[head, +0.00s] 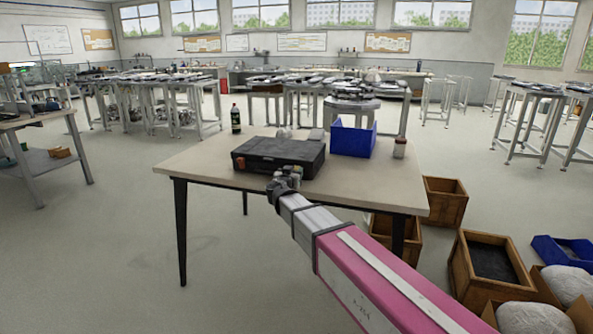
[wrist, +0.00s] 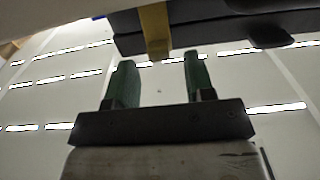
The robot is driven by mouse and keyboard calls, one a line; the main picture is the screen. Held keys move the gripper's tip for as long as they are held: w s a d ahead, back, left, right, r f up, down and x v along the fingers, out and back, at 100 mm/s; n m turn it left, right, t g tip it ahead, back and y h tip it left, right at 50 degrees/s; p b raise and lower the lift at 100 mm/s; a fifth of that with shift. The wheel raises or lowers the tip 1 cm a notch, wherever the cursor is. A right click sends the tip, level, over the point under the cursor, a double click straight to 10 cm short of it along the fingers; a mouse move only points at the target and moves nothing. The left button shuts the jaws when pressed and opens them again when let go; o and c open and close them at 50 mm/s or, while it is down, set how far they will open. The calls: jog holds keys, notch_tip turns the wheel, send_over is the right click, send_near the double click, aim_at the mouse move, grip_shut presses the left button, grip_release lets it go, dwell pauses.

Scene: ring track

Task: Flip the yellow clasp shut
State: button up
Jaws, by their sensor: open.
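A black case (head: 278,155) lies closed on the table, its front edge toward me. In the wrist view the case (wrist: 200,30) fills the top, and the yellow clasp (wrist: 155,30) hangs down at its edge. In the head view I cannot make out the yellow clasp; my gripper is in front of that part of the case. My gripper (wrist: 159,62) has two green fingers, apart with nothing between them. The clasp shows just beyond the gap between the fingertips, left of its middle. In the head view my gripper (head: 285,182) is at the case's front side.
A reddish part (head: 240,162) is on the case's front at left. Wooden crates (head: 445,201) stand on the floor at right. The table's left front is clear.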

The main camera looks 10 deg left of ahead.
aim_at(296, 167)
jog(key=shift+w+d, duration=0.15)
jog(key=shift+w, duration=1.65)
grip_shut()
jog(key=shift+w+r+g, duration=0.15)
jog(key=shift+w+g, duration=0.15)
jog(key=shift+g, duration=0.5)
